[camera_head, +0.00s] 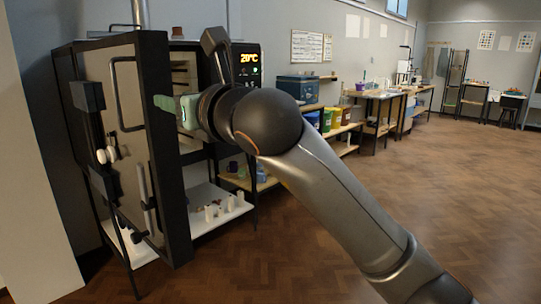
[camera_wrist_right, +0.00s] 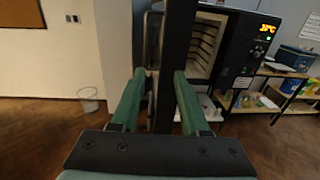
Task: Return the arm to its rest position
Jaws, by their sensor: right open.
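My right arm reaches from the lower right of the head view to the kiln door. My right gripper (camera_head: 165,104) has green fingers and is at the upper part of the door's near edge. In the right wrist view the gripper (camera_wrist_right: 160,74) is open, its two fingers apart with the dark edge of the kiln door (camera_wrist_right: 172,40) in the gap between them. I cannot tell whether either finger touches it. The kiln door (camera_head: 178,215) stands open. My left gripper is not in view.
The kiln's lit display (camera_head: 247,58) reads 20°C. A low white shelf (camera_head: 205,222) under the kiln holds small pale posts. Shelves with coloured tubs (camera_head: 326,120) and work tables (camera_head: 378,93) line the back wall. The wooden floor (camera_head: 450,180) on the right is clear.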

